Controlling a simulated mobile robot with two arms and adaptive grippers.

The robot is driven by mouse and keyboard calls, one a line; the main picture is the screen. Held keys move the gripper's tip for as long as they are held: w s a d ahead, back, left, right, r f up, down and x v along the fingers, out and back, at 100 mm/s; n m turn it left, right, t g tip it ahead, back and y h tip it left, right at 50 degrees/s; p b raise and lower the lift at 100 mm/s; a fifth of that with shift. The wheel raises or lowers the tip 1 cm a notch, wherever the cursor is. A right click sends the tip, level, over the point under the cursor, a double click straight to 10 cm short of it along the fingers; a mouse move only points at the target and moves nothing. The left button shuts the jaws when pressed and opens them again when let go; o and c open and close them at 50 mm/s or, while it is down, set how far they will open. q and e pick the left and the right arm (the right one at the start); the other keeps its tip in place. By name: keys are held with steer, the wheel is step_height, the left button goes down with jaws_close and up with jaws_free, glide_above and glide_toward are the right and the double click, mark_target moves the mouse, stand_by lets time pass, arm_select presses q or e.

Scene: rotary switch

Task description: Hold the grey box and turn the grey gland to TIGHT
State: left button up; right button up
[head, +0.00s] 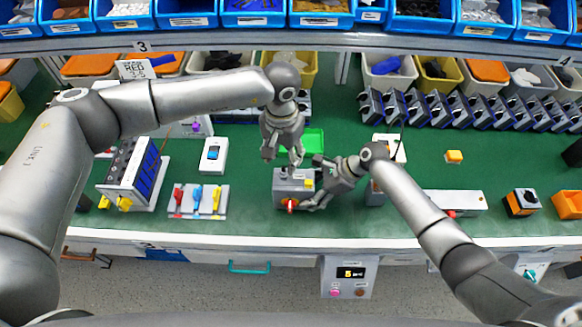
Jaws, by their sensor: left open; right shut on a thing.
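The grey box (281,187) stands on the green bench top near the front edge, with a red knob (291,204) on its front and a small yellow part at its right. My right gripper (314,185) is shut on the box from its right side, and its fingers cover part of that side. My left gripper (284,158) is open and points down, just above and behind the top of the box. The grey gland is too small and too hidden by the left gripper to make out clearly, and its TIGHT mark cannot be read.
A panel with red, blue and yellow levers (198,214) lies left of the box, with a white switch (213,155) behind it. A green tray (314,141) lies behind the grippers. A row of grey-blue modules (470,112) stands at the back right.

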steer(key=o, duration=1.1)
steer(key=shift+f, duration=0.15)
steer(key=v, duration=0.7)
steer(key=shift+d+r, duration=0.25)
